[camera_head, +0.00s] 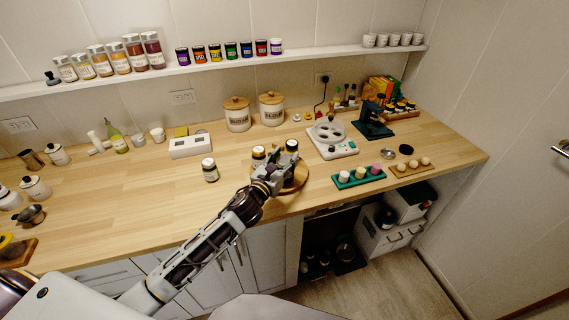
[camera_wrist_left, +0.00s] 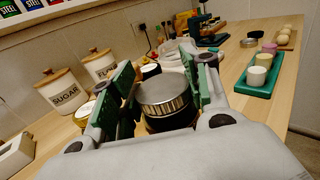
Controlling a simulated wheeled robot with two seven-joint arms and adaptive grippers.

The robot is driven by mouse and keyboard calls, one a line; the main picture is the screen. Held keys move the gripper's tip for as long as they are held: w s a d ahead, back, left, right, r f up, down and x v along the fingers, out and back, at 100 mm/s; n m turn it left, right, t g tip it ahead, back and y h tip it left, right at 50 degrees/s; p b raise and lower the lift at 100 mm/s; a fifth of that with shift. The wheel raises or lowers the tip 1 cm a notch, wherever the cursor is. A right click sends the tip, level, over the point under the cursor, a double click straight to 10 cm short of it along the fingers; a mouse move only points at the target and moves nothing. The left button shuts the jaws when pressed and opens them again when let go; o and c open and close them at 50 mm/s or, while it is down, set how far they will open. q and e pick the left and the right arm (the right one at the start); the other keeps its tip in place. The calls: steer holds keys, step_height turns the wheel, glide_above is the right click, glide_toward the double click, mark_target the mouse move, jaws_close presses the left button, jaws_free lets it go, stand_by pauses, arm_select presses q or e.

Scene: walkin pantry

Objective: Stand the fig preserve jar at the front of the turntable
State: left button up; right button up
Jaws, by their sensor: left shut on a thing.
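The round wooden turntable (camera_head: 299,179) sits near the counter's front edge, partly hidden under my left gripper (camera_head: 279,163). In the left wrist view, my left gripper (camera_wrist_left: 160,85) is shut on a jar (camera_wrist_left: 166,98) with a dark, silver-rimmed lid between its green pads. Its label is not readable, so I cannot confirm it is the fig preserve jar. Whether its base touches the turntable is hidden. Other jars stand at the turntable's back, one at the left (camera_head: 258,152) and one at the right (camera_head: 292,145). My right gripper is not in view.
A white kitchen scale (camera_head: 331,139) stands behind right, a green tray (camera_head: 359,178) to the right. Sugar (camera_head: 237,117) and flour (camera_head: 272,111) canisters stand behind. The counter at left centre is clear.

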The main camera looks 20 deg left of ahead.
arm_select(q)
steer(key=shift+f, duration=0.65)
steer(key=shift+f, duration=0.1)
steer(key=o, duration=1.1)
steer(key=shift+c, duration=0.2)
steer(key=shift+o, duration=1.3)
